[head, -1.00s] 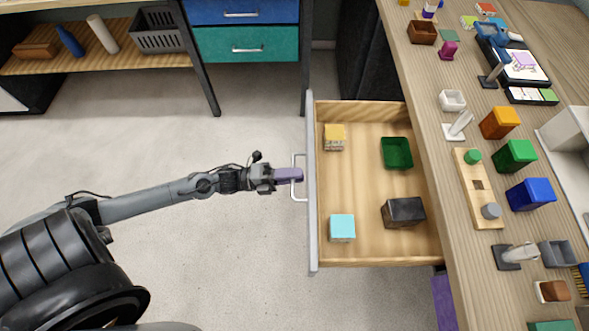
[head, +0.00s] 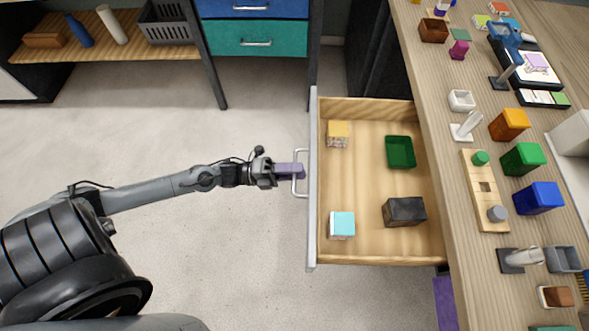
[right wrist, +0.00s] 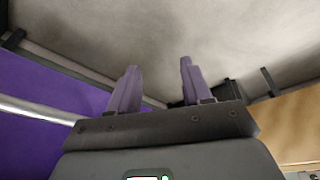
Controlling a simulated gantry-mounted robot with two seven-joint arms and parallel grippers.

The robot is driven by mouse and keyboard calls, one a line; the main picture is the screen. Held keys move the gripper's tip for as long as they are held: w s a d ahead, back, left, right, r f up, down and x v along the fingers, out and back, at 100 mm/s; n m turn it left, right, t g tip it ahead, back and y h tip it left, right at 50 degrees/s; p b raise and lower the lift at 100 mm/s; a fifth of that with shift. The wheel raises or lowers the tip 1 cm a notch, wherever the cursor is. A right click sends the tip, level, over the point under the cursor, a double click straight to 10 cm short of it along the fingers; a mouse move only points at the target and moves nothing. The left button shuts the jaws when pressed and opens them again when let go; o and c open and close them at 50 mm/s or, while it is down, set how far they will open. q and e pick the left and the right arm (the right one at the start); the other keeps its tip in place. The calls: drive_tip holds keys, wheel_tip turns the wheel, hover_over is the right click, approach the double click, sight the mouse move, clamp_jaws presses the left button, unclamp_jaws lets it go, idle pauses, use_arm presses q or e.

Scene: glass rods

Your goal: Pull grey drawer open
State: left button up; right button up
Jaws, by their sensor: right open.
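The grey drawer (head: 313,235) is pulled well out from under the wooden counter in the head view, its wooden inside showing. Its light bar handle (head: 299,190) is on the left side of the front. My left gripper (head: 292,170) reaches in from the left, and its purple fingers are at the middle of the handle, overlapping the bar. I see mostly the upper finger; the lower one is hidden. The fingers appear closed on the bar. My right gripper (right wrist: 155,90) shows in the right wrist view with its purple fingers apart and nothing between them.
The drawer holds a yellow-topped box (head: 338,134), a green tray (head: 400,152), a dark box (head: 404,212) and a light-blue-topped box (head: 341,225). A purple panel (right wrist: 45,125) with a bar is beside my right gripper. Floor left of the drawer is clear.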

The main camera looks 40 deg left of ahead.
use_arm(q)
drive_tip(key=p+v, duration=0.1)
drive_tip(key=v, duration=0.9)
drive_tip(key=shift+s+a, duration=0.2)
drive_tip(key=shift+a, duration=0.05)
